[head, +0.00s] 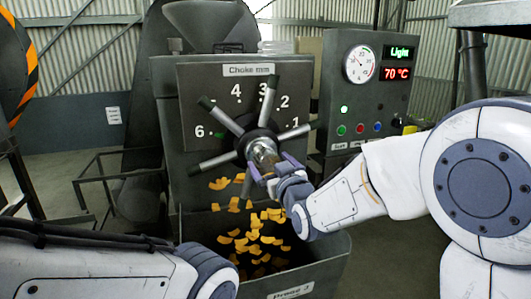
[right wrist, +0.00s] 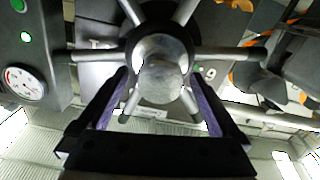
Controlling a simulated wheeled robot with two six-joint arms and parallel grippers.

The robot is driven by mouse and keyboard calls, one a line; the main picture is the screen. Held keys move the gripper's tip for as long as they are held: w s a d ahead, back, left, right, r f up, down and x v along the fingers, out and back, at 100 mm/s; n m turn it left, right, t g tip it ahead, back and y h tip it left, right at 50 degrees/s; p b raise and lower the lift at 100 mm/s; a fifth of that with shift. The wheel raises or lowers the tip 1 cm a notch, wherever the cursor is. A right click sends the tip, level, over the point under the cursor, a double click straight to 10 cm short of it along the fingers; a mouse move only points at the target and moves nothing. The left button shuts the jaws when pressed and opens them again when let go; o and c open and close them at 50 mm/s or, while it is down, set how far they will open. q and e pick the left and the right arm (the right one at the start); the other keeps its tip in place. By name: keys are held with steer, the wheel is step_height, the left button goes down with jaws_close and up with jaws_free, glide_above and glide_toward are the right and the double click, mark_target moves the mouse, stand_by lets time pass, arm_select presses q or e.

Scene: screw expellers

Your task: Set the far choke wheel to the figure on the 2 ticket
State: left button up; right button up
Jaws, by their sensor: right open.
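The choke wheel (head: 232,157) has a dark hub and several grey spokes with dark tips, in front of a plate (head: 196,80) marked "Choke mm". Figures 6, 4, 3, 2 and 1 show on the plate; a small green mark sits beside the 6. I cannot tell which figure the wheel is set to. My right gripper (head: 262,168) is at the hub from the front. In the right wrist view, its open fingers (right wrist: 163,100) lie either side of the bright round hub end (right wrist: 160,72), with no clear grip. My left gripper is out of view. No 2 ticket is readable.
A control box (head: 345,112) with a gauge, a "Light" and 70 °C display and coloured buttons stands right of the wheel. An open bin (head: 318,268) with orange flakes is below. A metal frame (head: 92,178) stands left. A small white sign (head: 114,115) hangs on the wall.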

steer(key=shift+p+x, duration=0.4)
steer(key=shift+x, duration=1.25)
jaws_close()
